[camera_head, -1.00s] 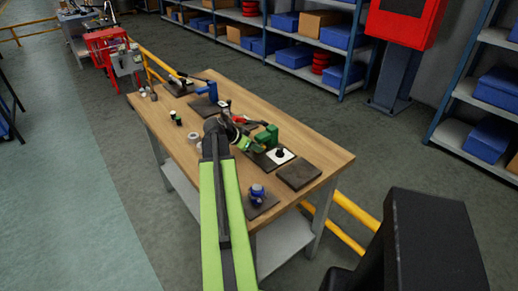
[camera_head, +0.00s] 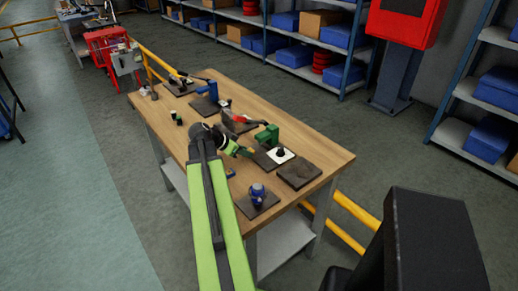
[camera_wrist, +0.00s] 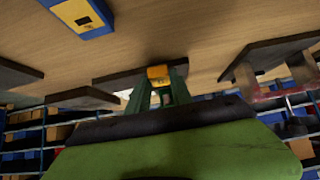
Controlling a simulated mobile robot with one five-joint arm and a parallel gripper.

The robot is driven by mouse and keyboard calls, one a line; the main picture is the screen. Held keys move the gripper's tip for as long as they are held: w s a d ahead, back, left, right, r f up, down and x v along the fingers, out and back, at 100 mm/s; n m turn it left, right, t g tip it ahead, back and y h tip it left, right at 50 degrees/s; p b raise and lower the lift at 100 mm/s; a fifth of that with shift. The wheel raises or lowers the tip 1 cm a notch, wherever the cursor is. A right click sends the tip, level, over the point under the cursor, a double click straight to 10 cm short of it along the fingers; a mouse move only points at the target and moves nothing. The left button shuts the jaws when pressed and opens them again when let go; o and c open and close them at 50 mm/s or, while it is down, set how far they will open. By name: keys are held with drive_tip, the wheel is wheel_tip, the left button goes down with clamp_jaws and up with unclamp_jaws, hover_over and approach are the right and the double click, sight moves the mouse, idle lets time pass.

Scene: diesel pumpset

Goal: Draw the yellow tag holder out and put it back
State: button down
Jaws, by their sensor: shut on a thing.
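The yellow tag holder (camera_wrist: 158,72) is a small yellow block between the two dark green fingers of my gripper (camera_wrist: 160,86) in the wrist view. The fingers are shut on it. In the head view, my gripper (camera_head: 238,150) is over the workbench, with a bit of yellow at its tip. It is just left of the green block (camera_head: 267,135) and the dark plate bearing a white square (camera_head: 287,154). I cannot tell whether the tag holder still touches a seat.
A blue item (camera_head: 231,173) lies left of the plates; a blue box with a yellow face (camera_wrist: 76,18) shows in the wrist view. A blue knob-like part (camera_head: 258,192) stands on a dark plate near the front. A bare dark plate (camera_head: 299,175) is at right.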

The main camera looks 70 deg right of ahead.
drive_tip(key=shift+w+a, duration=0.35)
drive_tip(key=shift+a, duration=0.2)
wheel_tip(320, 180, up, 5)
drive_tip(key=p, duration=0.5)
drive_tip(key=shift+r, duration=0.1)
drive_tip(key=shift+s, duration=0.1)
